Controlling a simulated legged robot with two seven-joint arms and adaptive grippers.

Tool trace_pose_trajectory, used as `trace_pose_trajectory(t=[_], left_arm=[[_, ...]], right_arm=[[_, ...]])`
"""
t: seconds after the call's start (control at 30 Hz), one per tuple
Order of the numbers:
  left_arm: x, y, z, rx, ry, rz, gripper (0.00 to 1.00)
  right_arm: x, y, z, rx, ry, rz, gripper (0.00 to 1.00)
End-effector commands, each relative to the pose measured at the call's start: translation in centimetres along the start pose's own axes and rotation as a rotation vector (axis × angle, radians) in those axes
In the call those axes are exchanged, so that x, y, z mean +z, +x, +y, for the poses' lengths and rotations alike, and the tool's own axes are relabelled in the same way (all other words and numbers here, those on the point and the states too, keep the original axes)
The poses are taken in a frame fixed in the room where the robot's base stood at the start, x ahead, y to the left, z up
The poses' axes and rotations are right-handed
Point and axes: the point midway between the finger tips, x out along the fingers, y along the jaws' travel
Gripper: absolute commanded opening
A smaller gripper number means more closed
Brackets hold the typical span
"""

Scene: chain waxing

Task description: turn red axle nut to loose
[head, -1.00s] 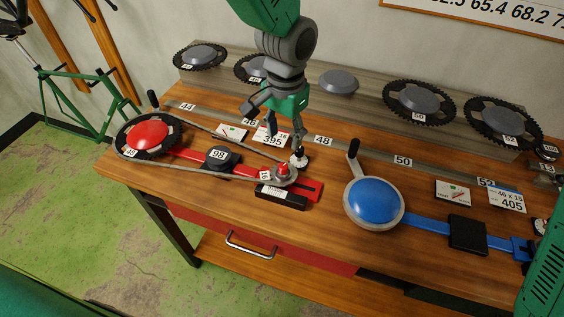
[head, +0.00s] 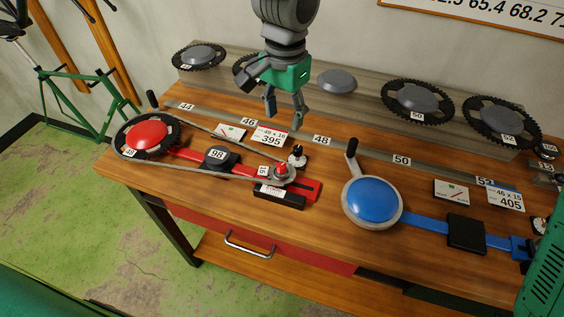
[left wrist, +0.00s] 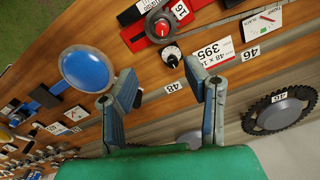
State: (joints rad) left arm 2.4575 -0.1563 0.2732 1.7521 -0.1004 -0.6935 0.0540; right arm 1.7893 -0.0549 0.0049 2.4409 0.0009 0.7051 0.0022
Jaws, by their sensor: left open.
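The red axle nut (head: 281,168) sits on the small sprocket at the right end of the red chain stand. It also shows in the left wrist view (left wrist: 162,28) on its red bar. Beside it is a small black-and-white knob (head: 297,157), also in the left wrist view (left wrist: 172,54). My left gripper (head: 284,117) is open and empty, above the bench and behind the nut and knob, touching neither. In the left wrist view its two fingers (left wrist: 161,80) stand apart with bench between them. My right gripper is out of view.
A chain (head: 185,176) runs from the sprocket to the big chainring with a red hub (head: 148,135). A blue disc with a crank (head: 373,199) stands to the right. Chainrings (head: 418,101) line the raised back shelf. Cards (head: 271,136) lie behind the chain.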

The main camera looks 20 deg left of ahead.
Motion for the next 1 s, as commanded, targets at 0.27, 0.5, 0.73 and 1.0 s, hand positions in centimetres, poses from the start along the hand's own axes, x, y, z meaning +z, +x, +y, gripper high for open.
trace_pose_trajectory(t=[0.27, 0.5, 0.73, 1.0], left_arm=[[0.1, 0.0, -0.3, 0.002, -0.001, 0.001, 0.42], [-0.1, -2.7, -0.2, 0.001, 0.000, 0.006, 0.42], [-0.3, -7.8, 0.3, -0.002, -0.001, 0.005, 0.42], [-0.4, -11.4, 0.5, -0.002, 0.000, -0.001, 0.42]], right_arm=[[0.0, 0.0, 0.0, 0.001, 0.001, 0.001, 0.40], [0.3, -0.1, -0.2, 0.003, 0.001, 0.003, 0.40], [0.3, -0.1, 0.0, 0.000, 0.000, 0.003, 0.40], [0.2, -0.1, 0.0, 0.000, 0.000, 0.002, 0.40]])
